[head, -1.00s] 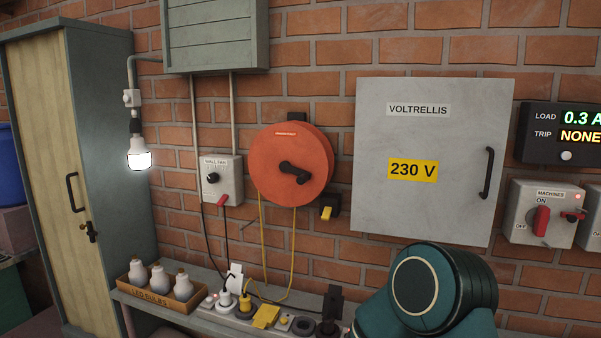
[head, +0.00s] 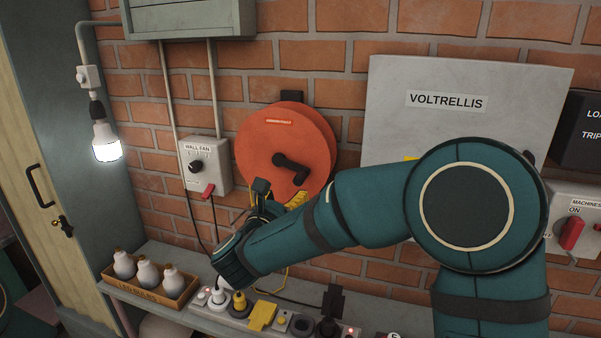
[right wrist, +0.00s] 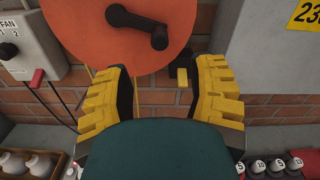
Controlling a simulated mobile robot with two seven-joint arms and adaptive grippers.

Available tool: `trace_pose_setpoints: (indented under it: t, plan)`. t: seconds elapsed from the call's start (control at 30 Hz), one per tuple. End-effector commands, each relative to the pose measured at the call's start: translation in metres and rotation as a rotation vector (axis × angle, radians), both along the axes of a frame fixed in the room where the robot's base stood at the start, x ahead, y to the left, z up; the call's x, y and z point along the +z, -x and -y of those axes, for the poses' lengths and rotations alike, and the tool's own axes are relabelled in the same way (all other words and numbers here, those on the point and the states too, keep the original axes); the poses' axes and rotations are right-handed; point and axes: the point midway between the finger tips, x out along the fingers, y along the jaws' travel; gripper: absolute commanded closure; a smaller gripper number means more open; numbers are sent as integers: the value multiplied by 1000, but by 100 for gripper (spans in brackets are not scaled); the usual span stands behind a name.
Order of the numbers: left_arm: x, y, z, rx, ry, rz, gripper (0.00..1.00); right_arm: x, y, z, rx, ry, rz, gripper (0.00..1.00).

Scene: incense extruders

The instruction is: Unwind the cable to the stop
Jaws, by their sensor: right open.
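The orange cable reel (head: 265,142) hangs on the brick wall with a black crank (head: 292,165) on its face. It also fills the top of the right wrist view (right wrist: 95,35), with the crank (right wrist: 140,25) above my fingers. A yellow cable (head: 287,277) hangs below the reel, mostly hidden behind my arm. My right gripper (head: 279,194) is open and empty in front of the reel's lower edge. In the right wrist view its yellow fingers (right wrist: 161,68) are spread apart. A small black block with a yellow tab (right wrist: 183,77) shows between them, farther back. My left gripper is out of view.
A wall fan switch box (head: 203,165) is left of the reel, and a grey cabinet (head: 385,110) is to the right. Below, a shelf holds a bulb box (head: 150,293) and plugs in a power strip (head: 215,306). A lit bulb (head: 105,143) hangs at left.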

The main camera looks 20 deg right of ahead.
Motion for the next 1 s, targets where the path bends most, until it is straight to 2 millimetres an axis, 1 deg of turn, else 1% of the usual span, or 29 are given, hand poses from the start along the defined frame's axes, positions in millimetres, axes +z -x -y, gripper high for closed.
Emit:
trace_pose_setpoints:
  t: [0.03, 0.3, 0.5, 0.7, 1.0]
  plan:
    - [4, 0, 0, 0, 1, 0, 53, 0, -9, 7, -4, 1, -4, 43]
    - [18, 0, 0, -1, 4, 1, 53, 1, -53, 37, -2, 3, -3, 43]
    - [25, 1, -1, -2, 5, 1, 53, 0, -79, 54, 0, 4, -4, 43]
    - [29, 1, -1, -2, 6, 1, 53, 0, -91, 62, 2, 4, -3, 43]
    - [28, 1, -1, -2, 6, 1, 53, -1, -93, 64, 2, 4, -3, 43]
